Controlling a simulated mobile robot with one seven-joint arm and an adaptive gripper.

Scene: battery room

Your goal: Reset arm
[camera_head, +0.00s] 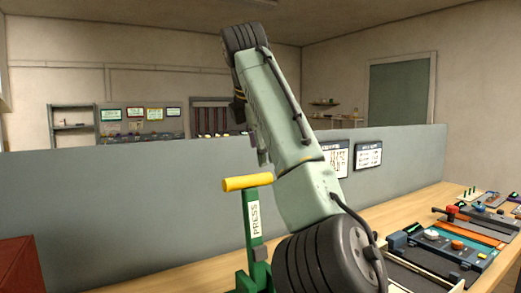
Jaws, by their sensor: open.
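My arm rises through the middle of the view, pale green with black ribbed joints and a dark cable along it. It bends at a black joint near the top, and a further part of it hangs down behind the upper link. My gripper is not visible; the arm hides whatever lies behind it. A green press (253,222) with a yellow handle bar stands on the bench, just left of my arm's lower part. The press's lower part is partly cut off by the bottom edge.
A wooden bench (405,208) runs below a grey partition (110,200). Trays with tools and coloured parts (440,243) lie at the right. A red box (18,265) stands at the lower left. Shelves (72,125) are beyond the partition. The bench behind the press looks clear.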

